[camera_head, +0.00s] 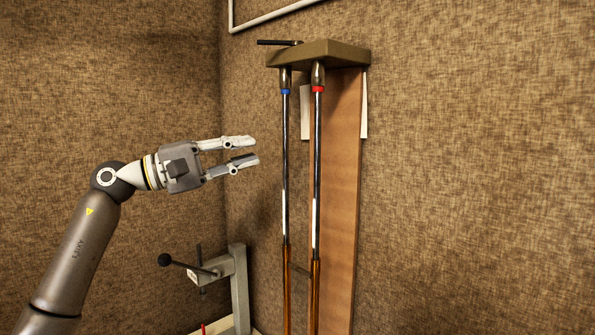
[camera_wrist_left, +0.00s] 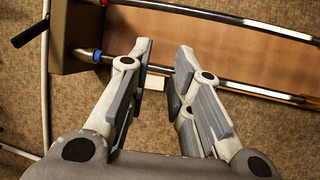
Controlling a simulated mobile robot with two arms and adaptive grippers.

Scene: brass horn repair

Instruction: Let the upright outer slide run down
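The slide hangs upright in the head view. Two shiny inner tubes, one with a blue band (camera_head: 285,92) and one with a red band (camera_head: 318,89), come down from an olive holder (camera_head: 325,55). The brass outer slide (camera_head: 315,290) covers their lower part, with a cross brace (camera_head: 300,270) between its legs; its bottom is out of frame. My left gripper (camera_head: 256,150) is open and empty, left of the blue-banded tube at bare-tube height. In the left wrist view the blue-banded tube (camera_wrist_left: 233,85) runs across beyond the open fingers (camera_wrist_left: 164,50). My right gripper is not in view.
A black lever (camera_head: 278,42) sticks out left from the holder top. A brown board (camera_head: 343,190) stands behind the tubes. A grey stand (camera_head: 240,285) with a black-knobbed handle (camera_head: 166,260) is at lower left. The space between gripper and tubes looks clear.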

